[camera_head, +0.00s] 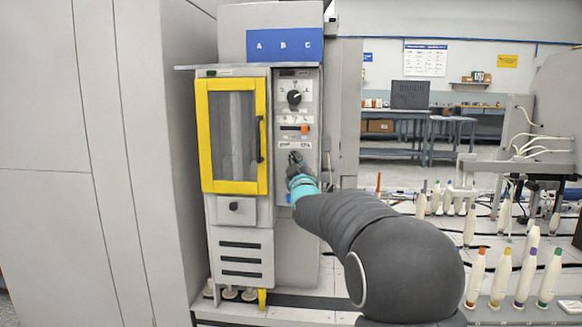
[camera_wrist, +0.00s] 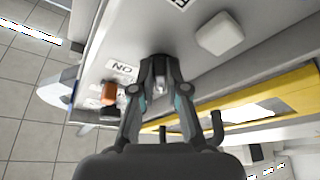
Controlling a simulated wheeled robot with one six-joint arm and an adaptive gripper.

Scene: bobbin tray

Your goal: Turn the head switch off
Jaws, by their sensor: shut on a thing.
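The machine's control panel (camera_head: 311,172) stands right of a yellow-framed door. My gripper (camera_head: 295,158) is at the panel, below the black dial (camera_head: 294,97) and the orange switch (camera_head: 304,128). In the wrist view my gripper (camera_wrist: 160,68) has its fingers closed together at the panel face. A small grey piece of the head switch (camera_wrist: 160,88) seems to show between the fingers; the rest is hidden, so its position cannot be read. An orange piece (camera_wrist: 109,93) sits left of the fingers, beside an upside-down ON label (camera_wrist: 122,67).
The yellow door (camera_head: 203,140) with its dark handle is shut, left of the panel. A pale square block (camera_wrist: 220,33) stands out from the panel near the fingers. Bobbins (camera_head: 476,278) with coloured tips stand at the right. A tall grey cabinet (camera_head: 130,150) fills the left.

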